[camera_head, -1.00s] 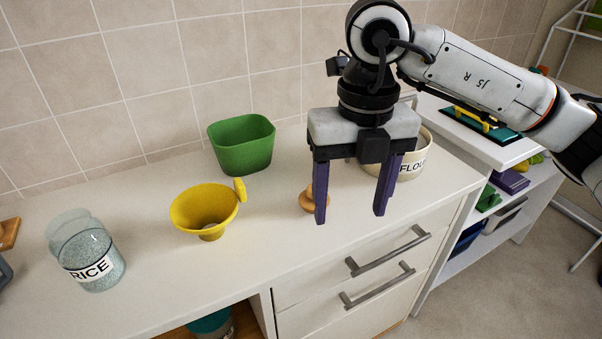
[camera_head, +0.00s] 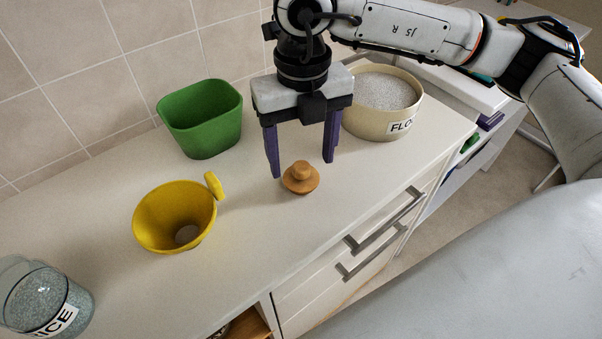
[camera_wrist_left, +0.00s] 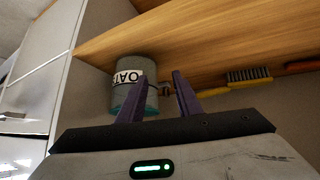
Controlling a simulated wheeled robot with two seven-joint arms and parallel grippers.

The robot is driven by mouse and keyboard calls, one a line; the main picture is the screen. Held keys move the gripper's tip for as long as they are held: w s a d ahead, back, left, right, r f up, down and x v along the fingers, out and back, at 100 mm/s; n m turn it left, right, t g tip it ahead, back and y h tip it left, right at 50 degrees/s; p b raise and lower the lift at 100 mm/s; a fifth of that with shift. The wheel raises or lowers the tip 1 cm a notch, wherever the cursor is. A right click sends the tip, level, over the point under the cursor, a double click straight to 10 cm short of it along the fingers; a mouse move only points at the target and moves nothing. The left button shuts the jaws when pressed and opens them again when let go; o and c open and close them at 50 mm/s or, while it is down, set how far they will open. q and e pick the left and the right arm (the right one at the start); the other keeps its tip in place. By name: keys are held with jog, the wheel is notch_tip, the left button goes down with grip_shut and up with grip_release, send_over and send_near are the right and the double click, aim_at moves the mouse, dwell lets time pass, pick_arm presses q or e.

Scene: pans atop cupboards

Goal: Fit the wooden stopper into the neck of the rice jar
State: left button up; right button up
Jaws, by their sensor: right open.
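The wooden stopper (camera_head: 300,179), a round disc with a knob, stands on the white counter. The rice jar (camera_head: 45,300) is clear glass with grey-white contents and a RICE label, at the lower left of the head view, partly cut off by the frame. My right gripper (camera_head: 302,168) is open and empty, pointing down, its purple fingers either side of the stopper's knob in the picture; the stopper is unobscured, and the fingers look above or just behind it. My left gripper (camera_wrist_left: 155,95) shows in the left wrist view with its fingers apart and nothing visibly held.
A yellow funnel (camera_head: 175,216) stands between jar and stopper. A green bin (camera_head: 202,120) is behind, and a flour tub (camera_head: 382,105) is right of the gripper. The left wrist view shows a labelled jar (camera_wrist_left: 127,92) and a brush (camera_wrist_left: 250,76) by a wooden board (camera_wrist_left: 200,40).

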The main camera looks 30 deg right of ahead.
aim_at(302, 166)
notch_tip(302, 166, down, 4)
jog(key=shift+f, duration=0.1)
jog(key=c, duration=1)
